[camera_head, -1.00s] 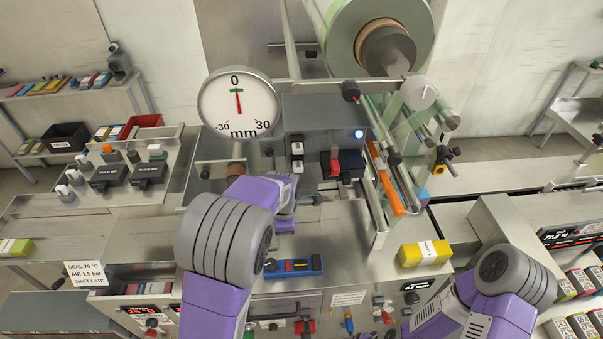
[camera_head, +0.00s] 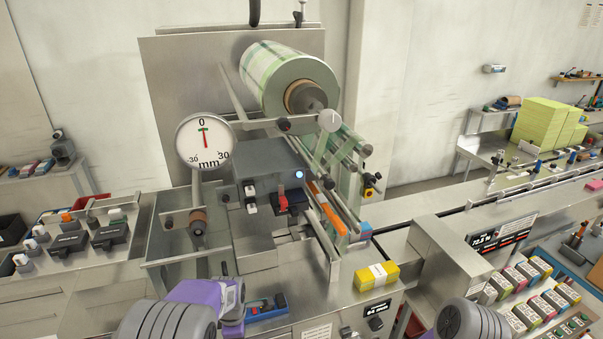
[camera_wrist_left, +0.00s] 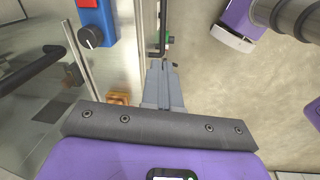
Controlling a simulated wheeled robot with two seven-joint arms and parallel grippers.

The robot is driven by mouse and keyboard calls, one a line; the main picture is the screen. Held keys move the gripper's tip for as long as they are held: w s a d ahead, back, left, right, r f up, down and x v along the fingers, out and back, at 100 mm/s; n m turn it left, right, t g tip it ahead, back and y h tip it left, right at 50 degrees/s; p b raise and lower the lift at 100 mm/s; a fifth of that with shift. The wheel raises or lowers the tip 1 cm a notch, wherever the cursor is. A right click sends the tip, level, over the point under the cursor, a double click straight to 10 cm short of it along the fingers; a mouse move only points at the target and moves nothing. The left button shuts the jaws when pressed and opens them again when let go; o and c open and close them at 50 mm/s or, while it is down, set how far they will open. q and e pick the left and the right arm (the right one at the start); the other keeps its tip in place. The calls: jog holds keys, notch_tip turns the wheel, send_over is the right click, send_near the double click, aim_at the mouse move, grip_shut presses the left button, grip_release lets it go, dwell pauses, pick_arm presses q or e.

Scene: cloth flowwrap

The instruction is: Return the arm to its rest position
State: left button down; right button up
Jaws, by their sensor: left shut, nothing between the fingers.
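My left gripper shows in the left wrist view (camera_wrist_left: 163,72) with its two grey fingers together and nothing between them. It points past the front of the machine over bare floor, beside a blue box with a black knob (camera_wrist_left: 92,38). In the head view my left arm's purple and grey wrist (camera_head: 200,298) is at the bottom, in front of the machine's front edge. Its fingers cannot be made out there. Of my right arm only a grey joint (camera_head: 472,322) shows at the bottom right; its gripper is out of view.
The wrapping machine carries a film roll (camera_head: 290,80) and a dial gauge (camera_head: 205,142) with its needle near 0. A blue control box (camera_head: 266,306) sits close to my left wrist. A rack of packs (camera_head: 535,290) stands at right.

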pick_arm(q)
jog(key=s+f+m+g+h+b, duration=0.1)
jog(key=s+f+m+b, duration=0.35)
jog(key=f, duration=0.75)
jog(key=s+f+m+h+b, duration=0.1)
jog(key=s+f+m+b, duration=0.35)
jog(key=f, duration=0.85)
jog(key=s+d+f+m+h+b, duration=0.2)
jog(key=s+d+f+m+b, duration=0.4)
jog(key=s+f, duration=0.4)
jog(key=shift+d+f+m+h, duration=0.35)
jog(key=shift+d+m, duration=0.2)
jog(key=shift+m, duration=0.35)
pick_arm(e)
notch_tip(320, 180, down, 16)
jog(key=w, duration=0.1)
jog(key=shift+w+f, duration=0.15)
jog(key=shift+f, duration=0.05)
